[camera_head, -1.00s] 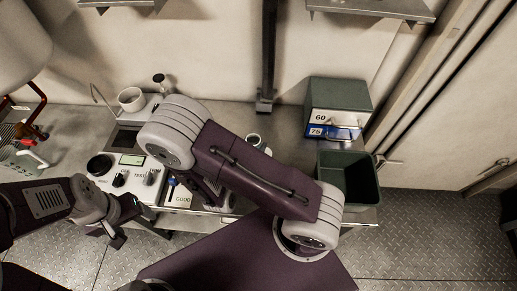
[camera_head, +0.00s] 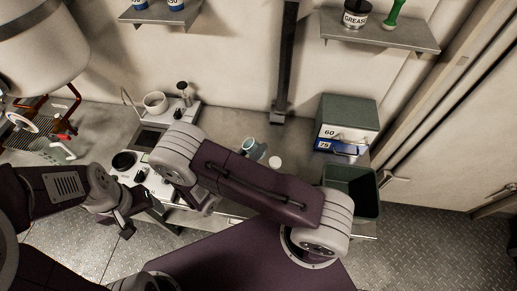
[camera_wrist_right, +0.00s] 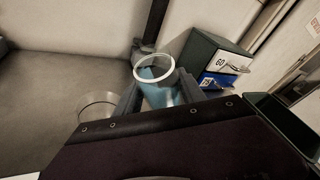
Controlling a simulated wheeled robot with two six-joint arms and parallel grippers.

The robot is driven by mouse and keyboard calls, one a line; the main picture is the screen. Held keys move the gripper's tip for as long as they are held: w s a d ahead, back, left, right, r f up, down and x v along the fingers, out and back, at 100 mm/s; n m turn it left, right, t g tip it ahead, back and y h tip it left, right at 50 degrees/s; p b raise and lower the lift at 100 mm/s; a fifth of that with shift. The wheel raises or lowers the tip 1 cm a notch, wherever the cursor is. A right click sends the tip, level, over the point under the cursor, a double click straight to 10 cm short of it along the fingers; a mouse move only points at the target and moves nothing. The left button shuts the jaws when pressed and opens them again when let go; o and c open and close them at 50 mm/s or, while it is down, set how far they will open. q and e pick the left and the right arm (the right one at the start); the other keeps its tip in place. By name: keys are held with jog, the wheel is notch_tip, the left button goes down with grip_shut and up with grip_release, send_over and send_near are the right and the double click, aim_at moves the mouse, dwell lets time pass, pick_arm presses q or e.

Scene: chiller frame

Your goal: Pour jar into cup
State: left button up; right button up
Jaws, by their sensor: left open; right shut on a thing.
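A clear jar with light blue contents (camera_wrist_right: 158,88) is between the fingers of my right gripper (camera_wrist_right: 160,98) in the right wrist view. My right gripper is shut on it. The jar also shows in the head view (camera_head: 250,147), tilted, beyond my right arm. A round-rimmed vessel (camera_wrist_right: 98,106), perhaps the cup, stands on the counter left of the jar in the wrist view, partly hidden by my gripper body. My right arm hides that part of the counter in the head view. My left gripper (camera_head: 125,226) is open and empty at the counter's front left.
A white disc (camera_head: 275,162) lies on the counter near the jar. A drawer box marked 60 and 75 (camera_head: 347,120) and an open green bin (camera_head: 351,188) stand at the right. A white cup-like vessel (camera_head: 155,102) stands back left. A shelf (camera_head: 385,36) hangs above.

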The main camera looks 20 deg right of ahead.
pick_arm(q)
jog(key=shift+s+r, duration=0.15)
jog(key=shift+r, duration=0.15)
pick_arm(e)
jog(key=shift+s+r, duration=0.1)
jog(key=shift+r, duration=0.25)
pick_arm(q)
jog(key=shift+f+b, duration=0.1)
jog(key=shift+b, duration=0.2)
pick_arm(e)
jog(key=shift+d+f+n+h, duration=0.15)
jog(key=shift+f+n+h, duration=0.2)
jog(key=shift+n, duration=0.35)
jog(key=shift+s+r+n+h, duration=0.1)
jog(key=shift+r+n+h, duration=0.05)
jog(key=shift+n+h, duration=0.15)
pick_arm(q)
jog(key=shift+f, duration=0.2)
pick_arm(e)
jog(key=shift+d+r+n, duration=0.1)
jog(key=shift+r+n, duration=0.25)
jog(key=shift+n, duration=0.15)
pick_arm(q)
jog(key=shift+r, duration=0.2)
pick_arm(e)
jog(key=shift+r+h, duration=0.1)
jog(key=shift+h, duration=0.15)
